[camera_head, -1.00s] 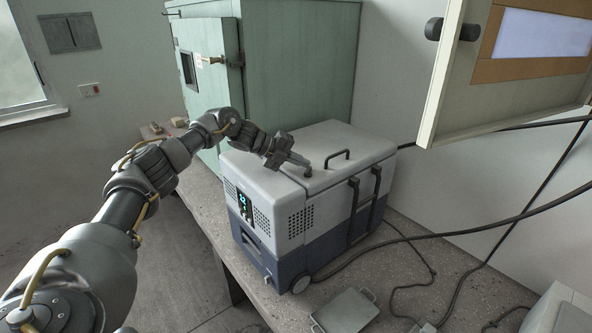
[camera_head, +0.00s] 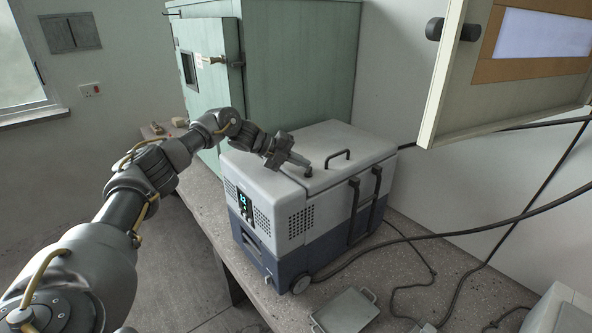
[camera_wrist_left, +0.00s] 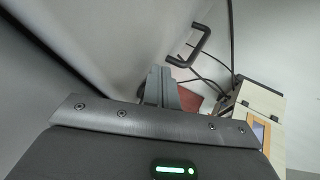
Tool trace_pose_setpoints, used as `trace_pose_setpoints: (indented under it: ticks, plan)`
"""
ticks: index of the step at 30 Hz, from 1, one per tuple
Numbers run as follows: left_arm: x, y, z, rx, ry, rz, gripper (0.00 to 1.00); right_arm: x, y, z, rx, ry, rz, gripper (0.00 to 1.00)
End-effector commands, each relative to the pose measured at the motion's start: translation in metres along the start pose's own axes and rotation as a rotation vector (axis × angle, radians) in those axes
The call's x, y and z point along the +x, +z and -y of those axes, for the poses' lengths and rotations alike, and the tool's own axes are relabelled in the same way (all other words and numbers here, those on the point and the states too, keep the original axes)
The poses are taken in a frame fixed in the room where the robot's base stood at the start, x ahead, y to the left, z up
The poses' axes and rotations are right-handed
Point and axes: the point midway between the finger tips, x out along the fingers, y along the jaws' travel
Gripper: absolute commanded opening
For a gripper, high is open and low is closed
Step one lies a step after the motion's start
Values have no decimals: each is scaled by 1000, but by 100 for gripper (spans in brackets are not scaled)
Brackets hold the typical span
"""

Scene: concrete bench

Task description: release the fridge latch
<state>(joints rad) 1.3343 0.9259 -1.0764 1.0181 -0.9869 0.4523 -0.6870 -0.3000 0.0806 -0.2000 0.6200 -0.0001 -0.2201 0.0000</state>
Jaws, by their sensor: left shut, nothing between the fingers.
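The fridge (camera_head: 268,199) is a portable cool box with a grey upper body, a dark blue lower body and a lit display on its front. Its lid (camera_head: 345,146) looks closed. The latch (camera_head: 308,171) is a small dark piece at the lid's front edge. My left gripper (camera_head: 303,161) is shut and empty, its fingertips just above or at the latch; I cannot tell whether they touch it. In the left wrist view the shut fingers (camera_wrist_left: 160,88) point over the pale lid, and the latch is not clearly visible. My right gripper is not in view.
A green cabinet (camera_head: 295,60) stands behind the fridge. An open panel door (camera_head: 440,80) hangs at upper right. Cables and a grey tray (camera_head: 345,311) lie on the bench.

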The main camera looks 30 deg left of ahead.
Motion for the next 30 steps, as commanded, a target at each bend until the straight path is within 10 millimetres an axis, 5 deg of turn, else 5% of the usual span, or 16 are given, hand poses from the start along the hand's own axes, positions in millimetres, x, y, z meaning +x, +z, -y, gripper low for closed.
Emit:
trace_pose_setpoints:
  ticks: [19, 30]
  plan:
    - [5, -18, 0, -1, 4, -9, 0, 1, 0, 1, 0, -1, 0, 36]
    - [-14, -1, -10, -13, 4, 10, 0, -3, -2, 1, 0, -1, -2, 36]
